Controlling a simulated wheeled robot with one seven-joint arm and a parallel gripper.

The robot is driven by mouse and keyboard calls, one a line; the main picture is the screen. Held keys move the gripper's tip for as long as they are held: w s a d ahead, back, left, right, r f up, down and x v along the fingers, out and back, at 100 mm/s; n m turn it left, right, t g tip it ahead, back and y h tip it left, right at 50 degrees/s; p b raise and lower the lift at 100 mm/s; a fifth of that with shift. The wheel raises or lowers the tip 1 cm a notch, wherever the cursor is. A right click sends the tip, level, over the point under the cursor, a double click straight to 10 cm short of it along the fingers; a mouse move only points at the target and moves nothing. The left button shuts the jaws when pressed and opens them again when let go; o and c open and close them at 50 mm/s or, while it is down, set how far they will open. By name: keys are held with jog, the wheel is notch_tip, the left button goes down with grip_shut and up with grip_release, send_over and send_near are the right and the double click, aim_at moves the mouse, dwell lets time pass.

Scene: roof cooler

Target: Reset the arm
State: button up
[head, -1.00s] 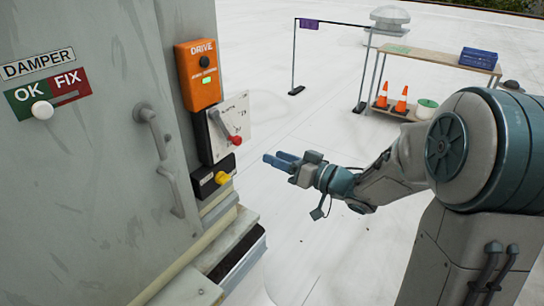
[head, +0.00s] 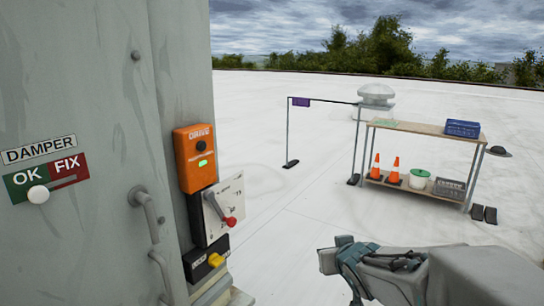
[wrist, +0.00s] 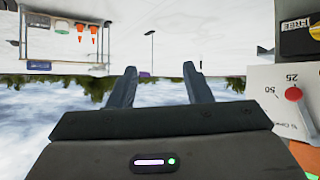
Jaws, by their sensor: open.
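My gripper (wrist: 160,78) is open, with two dark fingers apart and nothing between them in the wrist view.
The cabinet carries an orange drive box (head: 190,150) with a green light, a yellow knob (head: 215,260), a door handle (head: 150,225) and a damper slider (head: 38,194) at OK. A shelf (head: 420,129) with cones stands behind. The roof between is open.

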jog(key=s+f+g, duration=0.1)
jog(key=s+g, duration=0.3)
jog(key=s, duration=0.6)
jog(key=s+f+m+g, duration=0.1)
jog(key=s+g, duration=0.3)
jog(key=s, duration=0.7)
jog(key=shift+f, duration=0.75)
jog(key=shift+s, duration=0.1)
